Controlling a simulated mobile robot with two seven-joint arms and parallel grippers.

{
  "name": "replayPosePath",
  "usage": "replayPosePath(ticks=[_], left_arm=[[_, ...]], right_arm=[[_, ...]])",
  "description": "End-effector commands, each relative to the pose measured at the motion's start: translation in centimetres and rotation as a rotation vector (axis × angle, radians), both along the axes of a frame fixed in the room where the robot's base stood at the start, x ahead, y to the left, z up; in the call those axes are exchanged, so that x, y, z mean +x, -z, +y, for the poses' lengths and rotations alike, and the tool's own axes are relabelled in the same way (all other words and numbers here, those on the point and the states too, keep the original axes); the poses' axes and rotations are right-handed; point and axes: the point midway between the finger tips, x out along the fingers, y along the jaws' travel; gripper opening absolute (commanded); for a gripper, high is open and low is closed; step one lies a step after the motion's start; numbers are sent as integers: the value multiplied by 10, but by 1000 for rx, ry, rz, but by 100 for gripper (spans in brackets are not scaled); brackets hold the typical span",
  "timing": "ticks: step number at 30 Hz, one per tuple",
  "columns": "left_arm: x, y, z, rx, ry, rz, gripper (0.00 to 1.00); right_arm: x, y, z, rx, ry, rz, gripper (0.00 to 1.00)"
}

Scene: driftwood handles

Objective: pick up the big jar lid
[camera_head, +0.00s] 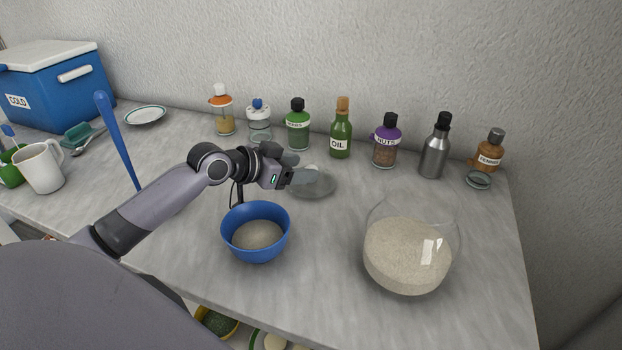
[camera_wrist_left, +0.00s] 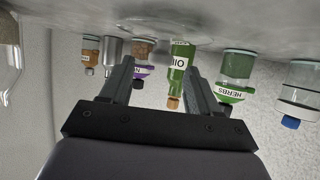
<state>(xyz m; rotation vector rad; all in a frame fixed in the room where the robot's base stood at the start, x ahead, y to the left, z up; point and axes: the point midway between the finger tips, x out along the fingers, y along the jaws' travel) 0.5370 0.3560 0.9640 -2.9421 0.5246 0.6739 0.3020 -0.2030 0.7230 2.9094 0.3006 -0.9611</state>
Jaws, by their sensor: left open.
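The big jar lid (camera_head: 318,187), a clear greyish glass disc with a pale knob, lies on the counter in the middle of the head view. My left gripper (camera_head: 300,175) is at its left side, with its fingers pointing towards the knob and partly hiding it. In the left wrist view the gripper (camera_wrist_left: 160,68) shows its two fingers spread with nothing held between them. I cannot tell whether a finger touches the lid. The big glass jar (camera_head: 408,258) stands uncovered at the front right, filled with pale grain. My right gripper is not in view.
A blue bowl (camera_head: 256,220) of grain stands below my left forearm. Behind the lid is a row of bottles, among them the oil bottle (camera_head: 341,135) and the nuts jar (camera_head: 386,147). A small glass lid (camera_head: 479,180) lies at the right. A blue cooler (camera_head: 60,90) stands far left.

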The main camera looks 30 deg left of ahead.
Motion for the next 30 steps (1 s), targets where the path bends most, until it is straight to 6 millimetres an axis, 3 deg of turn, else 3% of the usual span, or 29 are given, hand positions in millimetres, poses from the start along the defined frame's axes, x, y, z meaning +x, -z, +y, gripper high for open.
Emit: replayPosePath(ticks=[6, 14, 15, 20, 30], left_arm=[[18, 9, -7, -1, 0, -1, 61], [20, 10, -7, 1, 0, 0, 61], [20, 10, -7, 1, 0, 0, 55], [20, 10, -7, 1, 0, 0, 3], [20, 8, -7, 2, 0, -2, 0]], right_arm=[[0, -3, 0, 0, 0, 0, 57], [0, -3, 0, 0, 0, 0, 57], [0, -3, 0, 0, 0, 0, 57], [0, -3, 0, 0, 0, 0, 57], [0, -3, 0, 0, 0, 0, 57]])
